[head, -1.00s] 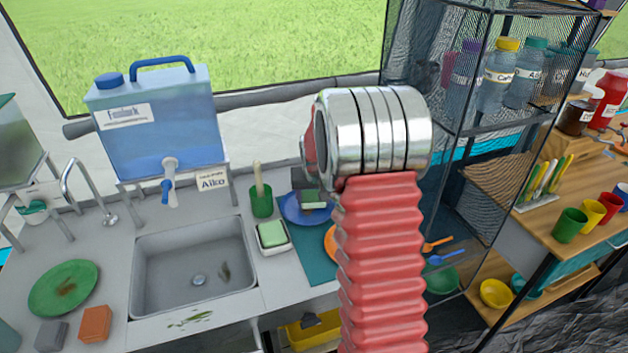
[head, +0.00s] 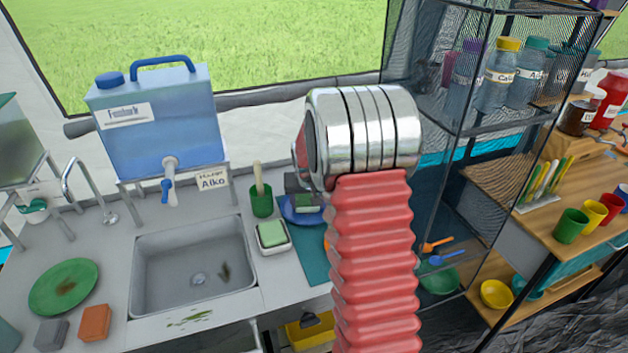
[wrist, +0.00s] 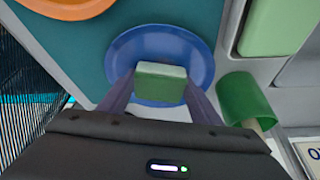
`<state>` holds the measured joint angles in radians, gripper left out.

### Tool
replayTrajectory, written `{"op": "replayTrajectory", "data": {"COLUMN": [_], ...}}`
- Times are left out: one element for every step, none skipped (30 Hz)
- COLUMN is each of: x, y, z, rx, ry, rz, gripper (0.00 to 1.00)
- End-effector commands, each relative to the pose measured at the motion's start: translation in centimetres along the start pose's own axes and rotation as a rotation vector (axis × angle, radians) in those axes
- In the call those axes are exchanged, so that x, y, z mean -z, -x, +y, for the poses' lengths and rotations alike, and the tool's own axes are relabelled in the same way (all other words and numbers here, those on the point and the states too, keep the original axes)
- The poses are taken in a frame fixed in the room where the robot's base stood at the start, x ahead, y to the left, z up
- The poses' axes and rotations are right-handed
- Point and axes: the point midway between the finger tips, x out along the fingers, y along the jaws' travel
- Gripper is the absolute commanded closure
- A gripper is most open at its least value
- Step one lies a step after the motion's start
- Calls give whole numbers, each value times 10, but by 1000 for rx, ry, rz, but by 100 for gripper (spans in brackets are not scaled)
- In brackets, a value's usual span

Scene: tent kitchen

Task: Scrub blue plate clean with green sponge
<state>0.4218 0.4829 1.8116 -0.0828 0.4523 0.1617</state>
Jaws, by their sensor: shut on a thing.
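The blue plate (wrist: 198,62) lies on a teal mat (wrist: 96,62); it also shows in the head view (head: 290,216), partly hidden by my arm. My gripper (wrist: 160,88) is shut on a green sponge (wrist: 160,80), one finger on each side. The sponge is over the plate's near part in the wrist view; whether it touches the surface I cannot tell. In the head view the held sponge (head: 306,202) shows beside my arm. The part of the plate in view looks plain blue; the part under the sponge is hidden.
An orange plate (wrist: 66,8) lies beside the blue one. A green cup (head: 261,203) and a dish with another green-topped sponge (head: 271,234) stand close to the plate. The sink (head: 194,258) and a stained green plate (head: 64,285) are left; a mesh shelf (head: 455,130) is right.

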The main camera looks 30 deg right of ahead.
Motion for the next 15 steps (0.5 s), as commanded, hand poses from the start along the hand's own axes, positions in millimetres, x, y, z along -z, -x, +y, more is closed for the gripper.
{"op": "replayTrajectory", "data": {"x": [1, 1, 2, 3, 3, 4, 5, 5, 6, 7, 7, 7, 6, 5, 4], "y": [-1, -1, -1, -2, -2, -2, -3, -3, -4, -4, -4, -4, -4, -3, -3], "z": [3, 4, 6, 8, 9, 11, 12, 14, 15, 17, 18, 20, 17, 15, 13], "rx": [-1, -1, -1, -1, -1, -1, -1, -1, -1, -1, -1, -2, -2, -2, -2], "ry": [-1, -1, 0, -1, -1, -1, -1, -1, 0, 0, -1, -5, -2, -1, -1], "rz": [-1, -1, -1, -1, -1, -1, 0, -1, -1, -1, -1, -1, -2, -1, -1], "gripper": [63, 63, 63, 63, 63, 63, 63, 63, 63, 63, 63, 63, 63, 63, 63]}}
